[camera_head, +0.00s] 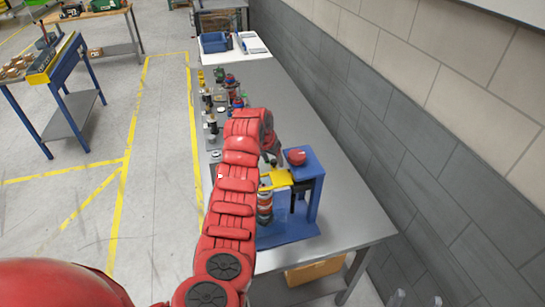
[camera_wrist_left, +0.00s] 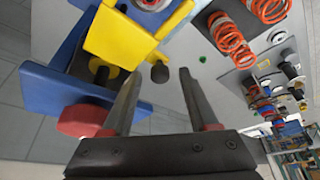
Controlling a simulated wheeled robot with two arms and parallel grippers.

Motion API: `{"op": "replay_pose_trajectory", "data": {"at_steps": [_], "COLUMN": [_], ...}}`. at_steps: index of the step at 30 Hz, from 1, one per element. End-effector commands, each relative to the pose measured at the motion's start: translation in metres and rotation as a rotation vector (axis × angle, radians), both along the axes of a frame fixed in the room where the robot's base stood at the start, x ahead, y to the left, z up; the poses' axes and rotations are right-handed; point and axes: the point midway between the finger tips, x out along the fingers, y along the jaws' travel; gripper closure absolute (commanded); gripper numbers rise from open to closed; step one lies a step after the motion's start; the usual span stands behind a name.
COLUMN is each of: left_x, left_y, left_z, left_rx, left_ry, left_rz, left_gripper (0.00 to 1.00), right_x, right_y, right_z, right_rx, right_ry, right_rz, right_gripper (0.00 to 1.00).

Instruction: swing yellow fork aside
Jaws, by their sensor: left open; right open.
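The yellow fork (camera_head: 276,179) sits on the blue chassis fixture (camera_head: 314,167) near the front of the grey table. In the left wrist view the yellow fork (camera_wrist_left: 118,38) is at upper left, against the blue fixture (camera_wrist_left: 50,92). A short dark peg (camera_wrist_left: 160,72) shows beside the fork, in line with the gap between my left gripper's fingertips (camera_wrist_left: 160,78). The left gripper is open and empty, just short of the fork; whether it touches the peg is unclear. In the head view my red arm hides most of the left gripper. My right gripper is not seen.
A red knob (camera_head: 295,157) tops the fixture; in the wrist view a red knob (camera_wrist_left: 83,120) is close to the left finger. Orange coil springs (camera_wrist_left: 230,40) and small parts stand farther along the table. A blue bin (camera_head: 215,42) is at the far end. A grey wall borders the right.

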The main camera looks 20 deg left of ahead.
Motion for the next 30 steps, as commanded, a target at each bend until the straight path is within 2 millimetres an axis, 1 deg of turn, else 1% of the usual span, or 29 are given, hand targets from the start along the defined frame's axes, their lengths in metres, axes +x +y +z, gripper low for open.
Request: {"op": "replay_pose_trajectory", "data": {"at_steps": [5, 6, 11, 15, 16, 30], "left_x": [0.0001, 0.0001, 0.0, 0.0, 0.0, 0.0003], "left_y": [0.0, 0.0, 0.0, 0.0001, 0.0001, 0.0003], "left_z": [-0.0004, -0.0004, -0.0003, -0.0002, -0.0002, 0.0003], "left_rx": [0.0, 0.0, 0.0, 0.0, 0.0, 0.0], "left_ry": [0.0, 0.0, 0.0, 0.0, 0.0, -0.001], "left_rz": [0.0, 0.0, 0.0, 0.0, 0.0, 0.0], "left_gripper": [0.4, 0.42, 0.71, 0.96, 1.0, 1.0], "right_x": [0.0, 0.0, 0.0, 0.0, 0.0, 0.0], "right_y": [0.0, 0.0, 0.0, 0.0, 0.0, 0.0], "right_z": [-0.0003, -0.0003, -0.0003, -0.0003, -0.0003, -0.0002], "right_rx": [0.0, 0.0, 0.0, 0.0, 0.0, 0.0], "right_ry": [0.0, 0.0, 0.0, 0.0, 0.0, 0.0], "right_rz": [0.0, 0.0, 0.0, 0.0, 0.0, 0.0], "right_gripper": [0.42, 0.42, 0.42, 0.42, 0.42, 0.42]}}
